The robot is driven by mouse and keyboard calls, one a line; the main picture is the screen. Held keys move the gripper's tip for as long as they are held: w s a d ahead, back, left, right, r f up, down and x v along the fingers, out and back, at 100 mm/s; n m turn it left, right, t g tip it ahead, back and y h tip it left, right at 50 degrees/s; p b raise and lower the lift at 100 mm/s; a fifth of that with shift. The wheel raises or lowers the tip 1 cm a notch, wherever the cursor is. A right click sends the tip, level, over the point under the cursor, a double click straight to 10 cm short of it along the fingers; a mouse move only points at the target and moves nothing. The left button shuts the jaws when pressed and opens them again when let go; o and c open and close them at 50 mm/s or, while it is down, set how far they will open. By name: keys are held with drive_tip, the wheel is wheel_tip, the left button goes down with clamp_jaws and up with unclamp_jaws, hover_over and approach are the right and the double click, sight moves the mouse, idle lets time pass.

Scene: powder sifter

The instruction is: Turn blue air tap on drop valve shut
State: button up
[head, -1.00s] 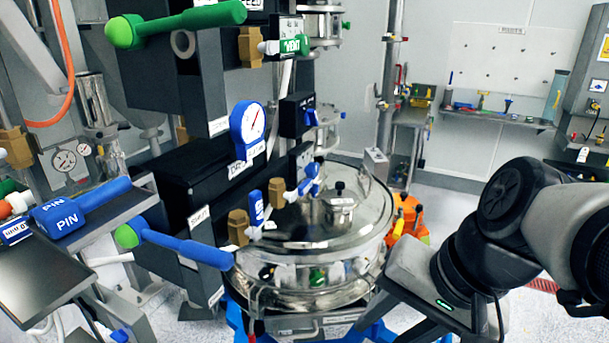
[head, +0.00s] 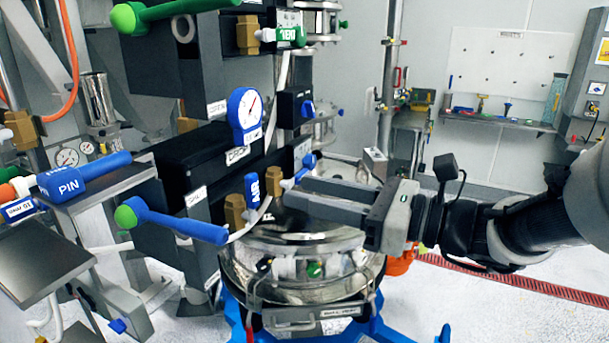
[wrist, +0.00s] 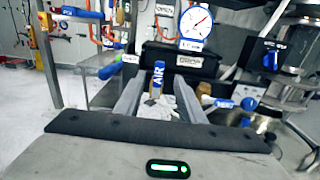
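The blue air tap (head: 252,190), lettered AIR, stands upright between two brass fittings (head: 235,210) in the head view. In the wrist view the tap (wrist: 157,80) also stands upright, seen between my finger tips. Behind it is a black box with a DROP label (wrist: 188,62). My gripper (head: 294,194) is open, its two grey fingers pointing left towards the tap. The tips appear just short of it, to its right in the head view; I see no contact. In the wrist view my gripper (wrist: 158,76) has its fingers apart with nothing held.
A blue pressure gauge (head: 246,116) is above the tap. Another blue tap (head: 306,166) is close by, above the fingers. A long blue handle with a green knob (head: 180,225) juts out at left. The round steel lid (head: 290,240) lies below my gripper.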

sight(255, 180)
drive_tip(key=x, duration=1.1)
drive_tip(key=shift+a+p, duration=0.1)
drive_tip(key=shift+p, duration=0.2)
clamp_jaws()
